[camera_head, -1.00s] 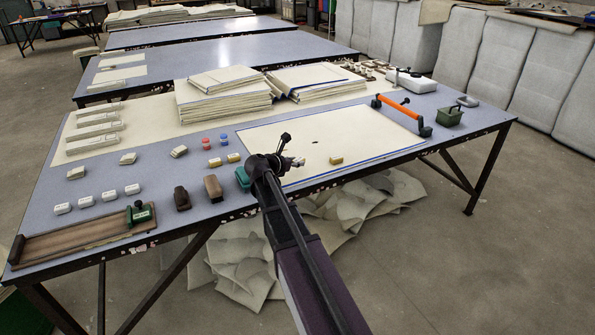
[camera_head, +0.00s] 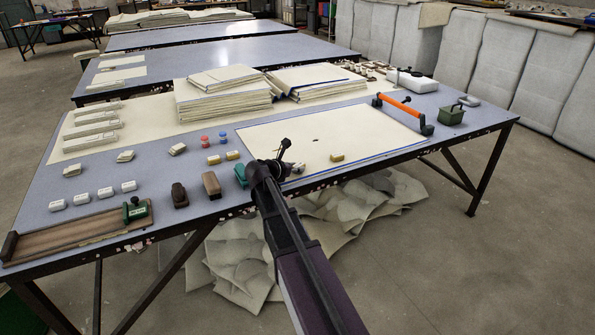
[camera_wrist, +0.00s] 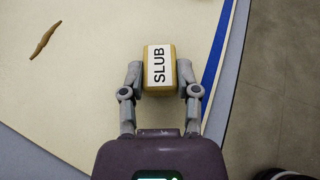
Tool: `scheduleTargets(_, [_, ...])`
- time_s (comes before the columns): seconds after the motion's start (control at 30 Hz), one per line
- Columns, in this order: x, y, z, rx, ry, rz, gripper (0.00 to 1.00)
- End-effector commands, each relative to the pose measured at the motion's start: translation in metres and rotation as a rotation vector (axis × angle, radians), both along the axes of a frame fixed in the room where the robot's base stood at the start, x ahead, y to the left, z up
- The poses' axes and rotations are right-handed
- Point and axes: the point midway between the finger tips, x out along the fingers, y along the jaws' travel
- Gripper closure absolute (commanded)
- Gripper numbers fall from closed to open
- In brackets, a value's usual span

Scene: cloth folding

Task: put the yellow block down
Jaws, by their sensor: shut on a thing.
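My gripper (camera_wrist: 160,88) is shut on a yellow block (camera_wrist: 158,85) in the wrist view. The block has a white label reading SLUB on top, and a finger presses each side. It is over the cream cloth sheet (camera_wrist: 90,75), close to its blue edge stripe. Whether the block touches the sheet I cannot tell.
Two more yellow blocks (camera_head: 233,155), red and blue round pieces (camera_head: 204,141) and a teal block (camera_head: 241,175) lie left of the sheet. An orange-handled tool (camera_head: 400,105) is at its right end. Cloth stacks (camera_head: 225,95) stand behind. The sheet's middle is mostly clear.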

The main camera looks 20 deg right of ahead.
Motion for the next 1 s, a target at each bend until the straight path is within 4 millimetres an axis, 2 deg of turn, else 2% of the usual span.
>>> scheduleTargets(0.47, [0.0000, 0.0000, -0.0044, 0.000, 0.000, 0.000, 0.91])
scheduleTargets(0.5, [0.0000, 0.0000, -0.0030, 0.000, 0.000, 0.000, 0.47])
scheduleTargets(0.57, [0.0000, 0.0000, -0.0028, 0.000, 0.000, 0.000, 0.29])
scheduleTargets(0.6, [0.0000, 0.0000, -0.0028, 0.000, 0.000, 0.000, 0.24])
scheduleTargets(1.0, [0.0001, 0.0003, -0.0023, 0.000, 0.000, 0.000, 0.24])
